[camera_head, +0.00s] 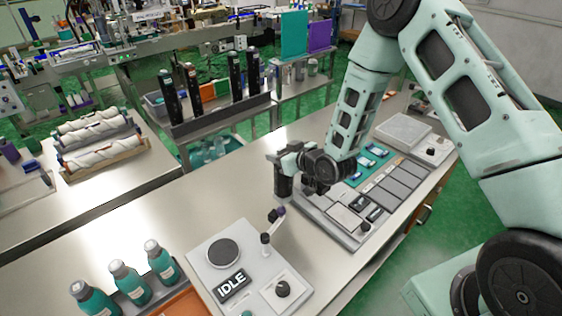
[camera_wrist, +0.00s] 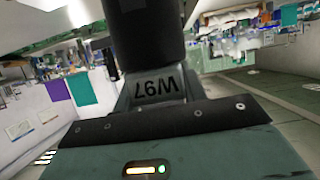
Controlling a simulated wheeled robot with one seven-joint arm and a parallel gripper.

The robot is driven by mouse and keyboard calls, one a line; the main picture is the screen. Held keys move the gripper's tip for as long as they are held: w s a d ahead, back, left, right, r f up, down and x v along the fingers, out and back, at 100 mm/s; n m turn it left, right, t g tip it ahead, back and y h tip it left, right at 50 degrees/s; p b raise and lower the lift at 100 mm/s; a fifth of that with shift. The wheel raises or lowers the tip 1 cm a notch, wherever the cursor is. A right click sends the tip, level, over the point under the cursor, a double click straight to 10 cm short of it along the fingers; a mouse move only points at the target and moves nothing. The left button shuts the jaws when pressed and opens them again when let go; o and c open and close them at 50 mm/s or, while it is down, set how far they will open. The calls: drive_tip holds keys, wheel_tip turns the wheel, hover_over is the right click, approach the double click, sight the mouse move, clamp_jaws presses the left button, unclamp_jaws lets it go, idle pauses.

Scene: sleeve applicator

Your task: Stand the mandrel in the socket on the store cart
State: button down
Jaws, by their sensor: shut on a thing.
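My gripper (camera_head: 284,166) is above the steel bench in the middle of the head view, shut on a dark mandrel (camera_head: 284,186). The held mandrel also shows in the wrist view as a wide black cylinder (camera_wrist: 148,40), with a grey tapered piece marked W97 below it. Much of it is hidden by the gripper in the head view. The cart (camera_head: 222,119) at upper left carries several tall black posts, such as the upright one at its left end (camera_head: 169,97). My gripper is apart from the cart, to its right and nearer. I cannot make out an empty socket.
The bench holds a round-plate unit reading IDLE (camera_head: 231,288), teal bottles (camera_head: 124,279) at lower left and a grey tray of panels (camera_head: 345,218) beside my gripper. White rolls (camera_head: 95,130) lie on a side table. Bare steel (camera_head: 215,205) lies left of my gripper.

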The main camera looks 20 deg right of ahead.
wheel_tip(320, 180, down, 3)
drive_tip(key=shift+r+p, duration=0.15)
drive_tip(key=shift+p, duration=0.45)
drive_tip(key=shift+f, duration=0.4)
drive_tip(key=shift+f, duration=0.1)
drive_tip(key=c, duration=0.8)
unclamp_jaws()
